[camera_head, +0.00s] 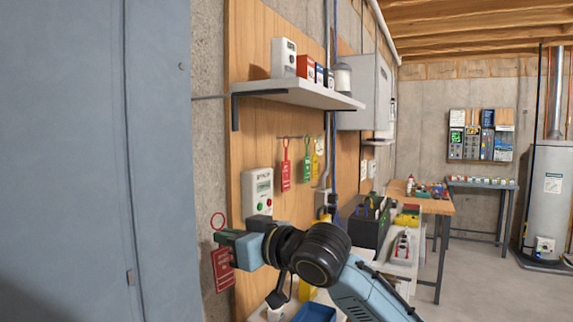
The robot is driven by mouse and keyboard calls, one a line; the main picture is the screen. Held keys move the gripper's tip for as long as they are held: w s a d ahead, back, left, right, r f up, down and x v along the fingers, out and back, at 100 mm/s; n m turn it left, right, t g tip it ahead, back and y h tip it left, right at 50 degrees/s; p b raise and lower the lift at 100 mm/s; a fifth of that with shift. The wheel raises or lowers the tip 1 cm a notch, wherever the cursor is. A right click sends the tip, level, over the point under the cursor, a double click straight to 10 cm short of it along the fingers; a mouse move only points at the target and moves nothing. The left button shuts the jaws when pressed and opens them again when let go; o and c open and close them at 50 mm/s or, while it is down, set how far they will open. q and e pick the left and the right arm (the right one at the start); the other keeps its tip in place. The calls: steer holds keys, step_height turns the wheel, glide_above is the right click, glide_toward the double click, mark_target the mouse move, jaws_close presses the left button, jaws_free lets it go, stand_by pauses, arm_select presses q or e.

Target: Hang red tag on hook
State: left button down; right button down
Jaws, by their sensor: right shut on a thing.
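A red tag (223,271) with a red loop (217,221) at its top is at the lower left, in front of the wall. My right gripper (222,238) is shut on it, near the base of the loop, and partly hides it. A dark hook rail (295,137) is on the wooden board under the shelf. Another red tag (286,173), a green tag (307,166) and a yellow tag (317,162) hang from it. Individual hooks are too small to tell apart. My left gripper is not in view.
A white shelf (300,95) with boxes juts out above the rail. A white control box (257,191) with buttons is on the board, between the held tag and the rail. A grey cabinet door (75,160) fills the left. A cluttered bench (400,260) stands right of my arm.

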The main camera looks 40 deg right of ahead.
steer(key=s+d+r+g+y+p, duration=0.15)
steer(key=s+r, duration=0.25)
steer(key=r, duration=0.4)
steer(key=s+d+r+n+p, duration=0.15)
steer(key=s+r, duration=0.25)
steer(key=r, duration=0.4)
steer(key=s+d+r+y+p, duration=0.15)
steer(key=s+r, duration=0.25)
steer(key=r, duration=0.4)
steer(key=w+a+f+h+p, duration=0.1)
steer(key=w+a+p, duration=0.3)
steer(key=w, duration=0.5)
steer(key=shift+a+f, duration=0.15)
steer(key=shift+f, duration=0.25)
steer(key=c, duration=1.5)
jaws_free()
